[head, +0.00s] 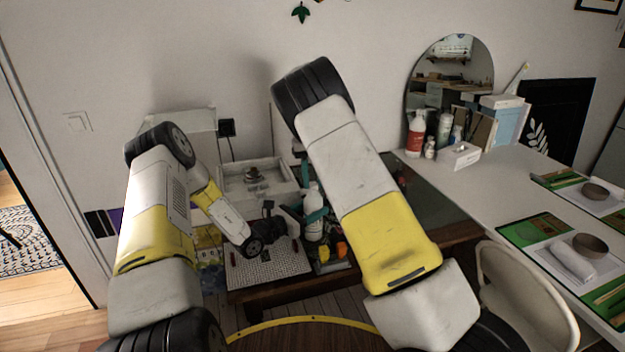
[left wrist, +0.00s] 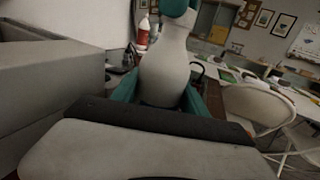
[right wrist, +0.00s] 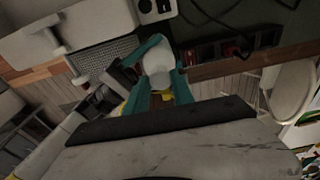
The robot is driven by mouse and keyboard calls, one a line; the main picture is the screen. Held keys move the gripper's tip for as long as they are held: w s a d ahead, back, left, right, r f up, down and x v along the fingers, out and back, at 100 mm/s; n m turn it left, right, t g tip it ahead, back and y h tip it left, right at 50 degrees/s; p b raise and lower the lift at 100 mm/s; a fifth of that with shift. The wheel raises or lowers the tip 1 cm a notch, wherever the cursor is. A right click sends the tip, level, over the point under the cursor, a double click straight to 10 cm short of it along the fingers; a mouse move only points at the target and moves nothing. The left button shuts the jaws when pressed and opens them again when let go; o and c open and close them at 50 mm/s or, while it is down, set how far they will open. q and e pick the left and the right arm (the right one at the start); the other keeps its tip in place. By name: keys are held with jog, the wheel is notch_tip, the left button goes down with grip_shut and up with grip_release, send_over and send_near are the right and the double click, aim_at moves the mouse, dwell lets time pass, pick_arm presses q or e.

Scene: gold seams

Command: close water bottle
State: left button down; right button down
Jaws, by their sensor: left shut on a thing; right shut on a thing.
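The water bottle (head: 313,222) is white and stands upright above the cluttered low table, partly behind my arms. It fills the middle of the left wrist view (left wrist: 165,65). My left gripper (left wrist: 160,95) has its teal fingers on both sides of the bottle's body and is shut on it. My right gripper (right wrist: 162,82) comes from above, its teal fingers shut around the white top of the bottle. Teal also shows at the bottle's top in the left wrist view. The cap itself is mostly hidden by the right fingers, so how it sits on the neck cannot be told.
A white tray-like box (head: 262,183) stands behind the bottle. A perforated white plate (head: 268,268) lies in front, with small yellow and orange items (head: 335,250) beside it. A white table (head: 470,185) with placemats and a chair (head: 520,300) stand to the right.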

jog(key=m, duration=0.2)
jog(key=shift+d+f+m, duration=0.1)
jog(key=shift+f+m, duration=0.1)
jog(key=shift+m, duration=0.2)
jog(key=shift+r+m, duration=0.2)
jog(key=shift+m, duration=0.3)
jog(key=c, duration=1.1)
grip_release()
jog(key=shift+r, duration=0.1)
jog(key=shift+r, duration=2.2)
